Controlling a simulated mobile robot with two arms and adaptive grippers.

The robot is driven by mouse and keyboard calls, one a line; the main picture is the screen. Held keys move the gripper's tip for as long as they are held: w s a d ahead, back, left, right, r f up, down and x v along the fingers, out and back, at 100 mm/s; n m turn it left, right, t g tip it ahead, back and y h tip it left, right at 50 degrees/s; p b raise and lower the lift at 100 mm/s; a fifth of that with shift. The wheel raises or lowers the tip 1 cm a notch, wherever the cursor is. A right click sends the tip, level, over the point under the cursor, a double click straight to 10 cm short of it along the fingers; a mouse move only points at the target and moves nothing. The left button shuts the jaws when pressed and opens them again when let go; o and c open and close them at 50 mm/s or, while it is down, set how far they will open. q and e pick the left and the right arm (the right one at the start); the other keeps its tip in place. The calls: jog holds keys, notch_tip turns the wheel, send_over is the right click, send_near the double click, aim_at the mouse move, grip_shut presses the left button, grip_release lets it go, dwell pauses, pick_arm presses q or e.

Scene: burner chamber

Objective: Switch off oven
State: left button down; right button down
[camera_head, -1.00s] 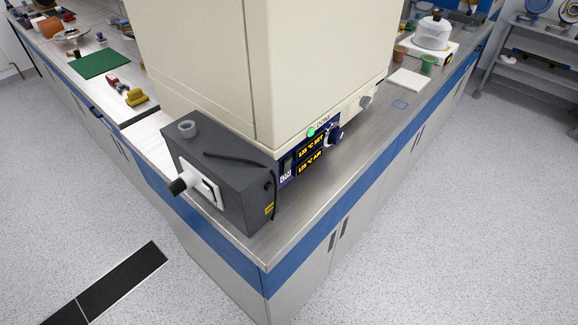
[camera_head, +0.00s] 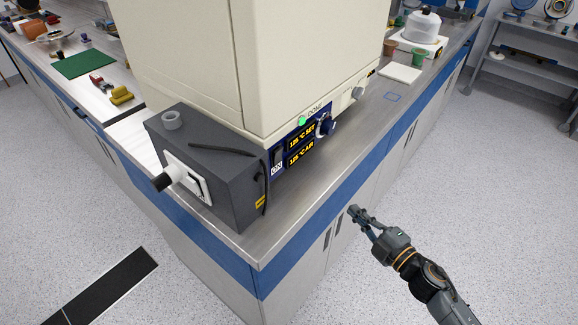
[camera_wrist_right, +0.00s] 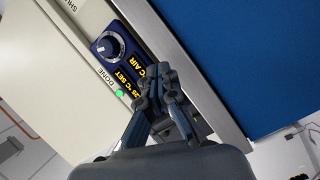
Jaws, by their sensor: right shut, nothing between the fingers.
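The cream oven (camera_head: 185,60) stands on the steel bench. My left gripper is not in view.
A dark grey box (camera_head: 215,160) with a black-handled switch stands on the bench corner, left of the panel, with a black cable. The bench's blue front edge (camera_head: 345,185) lies near my right gripper.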

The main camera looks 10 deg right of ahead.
aim_at(279, 154)
jog(key=s+a+r+n+g+y, duration=0.1)
jog(key=s+a+r+n+y, duration=0.1)
jog(key=r, duration=0.4)
jog(key=s+a+r+n+y, duration=0.1)
jog(key=a+r+n+y, duration=0.2)
jog(key=r+n, duration=0.3)
jog(key=shift+s+a+r+g+y+b, duration=0.2)
jog(key=shift+s+a+g+y+b, duration=0.2)
jog(key=shift+a, duration=0.5)
jog(key=p+x, duration=0.4)
jog(key=x, duration=0.9)
jog(key=shift+w, duration=0.15)
jog(key=shift+w+a, duration=0.3)
jog(key=shift+a, duration=0.05)
